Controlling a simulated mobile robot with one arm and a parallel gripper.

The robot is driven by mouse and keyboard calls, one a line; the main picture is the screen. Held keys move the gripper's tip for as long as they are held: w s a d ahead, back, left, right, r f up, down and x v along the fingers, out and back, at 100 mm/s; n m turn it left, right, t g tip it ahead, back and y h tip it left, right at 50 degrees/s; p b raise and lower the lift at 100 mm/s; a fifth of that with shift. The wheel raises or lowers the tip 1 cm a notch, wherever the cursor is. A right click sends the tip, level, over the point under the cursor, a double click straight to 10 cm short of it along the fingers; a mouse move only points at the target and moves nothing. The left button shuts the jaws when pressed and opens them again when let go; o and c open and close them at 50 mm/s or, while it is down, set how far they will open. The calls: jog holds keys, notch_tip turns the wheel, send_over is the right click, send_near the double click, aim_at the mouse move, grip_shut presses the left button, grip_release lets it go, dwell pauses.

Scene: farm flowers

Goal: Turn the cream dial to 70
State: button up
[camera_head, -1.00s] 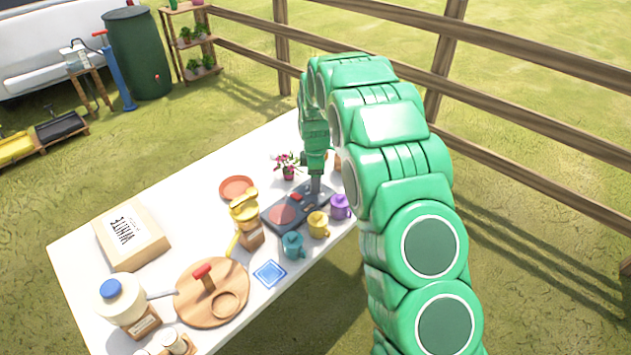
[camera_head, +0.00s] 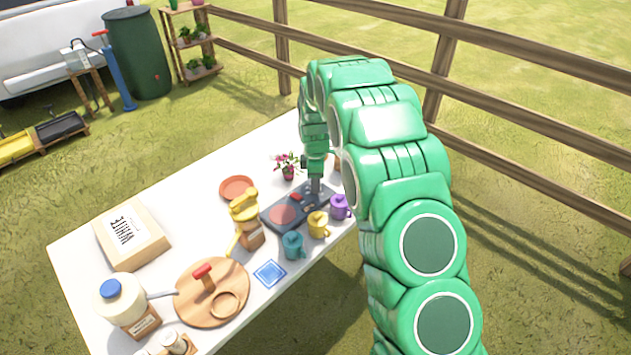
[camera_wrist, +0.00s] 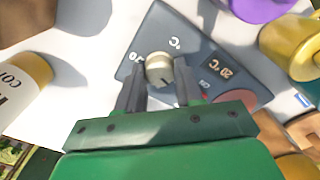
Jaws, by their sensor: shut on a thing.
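The cream dial (camera_wrist: 160,70) sits on the dark grey control plate (camera_wrist: 200,47), which has a round reddish pad (camera_head: 283,215) and a red part (camera_head: 296,197). In the wrist view my gripper (camera_wrist: 162,84) has its two fingers on either side of the dial, shut on it. White markings, "°C" and "70", are printed around the dial, and a dark label (camera_wrist: 226,69) reads "20 °C". The dial's pointer setting is hard to read. In the head view my gripper (camera_head: 315,188) comes straight down on the plate, and its fingers hide the dial.
Purple (camera_head: 340,207), yellow (camera_head: 318,225) and teal (camera_head: 293,245) mugs stand close along the plate's near side. A flower pot (camera_head: 288,172) stands behind it, and a yellow-topped bottle (camera_head: 246,218) to its left. A wooden board (camera_head: 211,310) lies farther left.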

jog(key=m, duration=0.7)
jog(key=shift+m, duration=0.3)
jog(key=m, duration=0.3)
jog(key=shift+m, duration=0.3)
jog(key=m, duration=0.3)
jog(key=shift+m, duration=0.3)
jog(key=m, duration=1.4)
